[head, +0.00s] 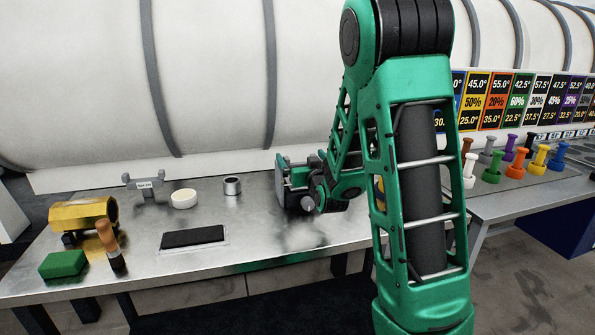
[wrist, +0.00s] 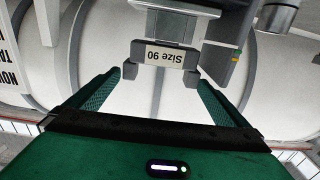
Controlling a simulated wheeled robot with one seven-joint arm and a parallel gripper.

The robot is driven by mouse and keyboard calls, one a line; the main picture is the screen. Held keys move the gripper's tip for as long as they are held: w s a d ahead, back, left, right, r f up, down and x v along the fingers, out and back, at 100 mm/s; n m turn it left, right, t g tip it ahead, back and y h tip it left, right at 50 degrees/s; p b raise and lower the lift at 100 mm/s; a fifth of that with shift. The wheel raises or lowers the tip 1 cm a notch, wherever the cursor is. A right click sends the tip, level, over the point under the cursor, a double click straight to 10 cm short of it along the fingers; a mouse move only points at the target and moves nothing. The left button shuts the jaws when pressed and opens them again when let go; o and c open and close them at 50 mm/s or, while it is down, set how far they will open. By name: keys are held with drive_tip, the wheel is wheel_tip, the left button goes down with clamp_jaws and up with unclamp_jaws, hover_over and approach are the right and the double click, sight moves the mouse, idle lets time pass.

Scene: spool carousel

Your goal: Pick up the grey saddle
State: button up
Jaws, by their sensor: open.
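In the head view a grey saddle (head: 147,187) with two upright prongs and a small white label stands at the back left of the metal table. The wrist view, which is upside down, shows a grey two-pronged saddle (wrist: 168,54) labelled "Size 90" ahead of my fingers. I cannot tell whether both views show the same saddle. My gripper (wrist: 157,78) is open, with a green finger on each side and nothing held between them. In the head view my gripper (head: 287,182) is low over the table's right part, well right of that saddle and partly hidden.
A white roll (head: 183,198) and a metal ring (head: 232,186) stand between the left saddle and my gripper. A large white tank (head: 210,80) rises behind.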

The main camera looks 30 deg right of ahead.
drive_tip(key=shift+f+x, duration=0.15)
drive_tip(key=shift+x, duration=1.25)
drive_tip(key=shift+f+x, duration=0.2)
drive_tip(key=shift+x, duration=1.2)
drive_tip(key=shift+c, duration=0.6)
drive_tip(key=c, duration=0.9)
